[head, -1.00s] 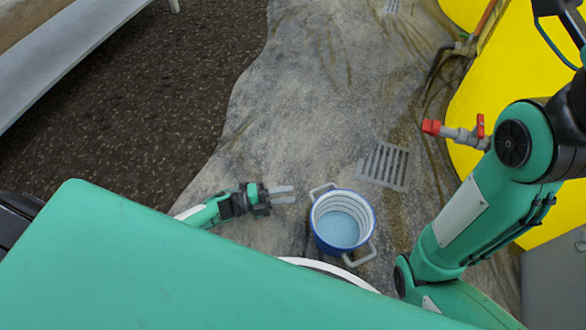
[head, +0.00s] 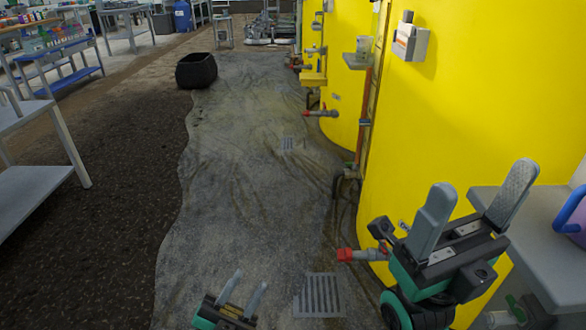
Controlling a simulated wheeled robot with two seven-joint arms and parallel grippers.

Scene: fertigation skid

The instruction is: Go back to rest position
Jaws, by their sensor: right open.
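My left gripper (head: 249,279) is at the bottom of the head view, low over the wet floor. Its two grey fingers stand apart with nothing between them. My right gripper (head: 480,190) is at the lower right, raised in front of a yellow tank (head: 450,110). Its two grey fingers are spread wide and empty. Most of both arms is out of view.
A red-handled valve (head: 362,255) sticks out beside my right gripper. A grey bench (head: 545,250) at the right edge carries a partly visible purple object with a blue handle (head: 571,208). A floor grate (head: 320,295) lies between the grippers. A black tub (head: 196,71) stands farther off.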

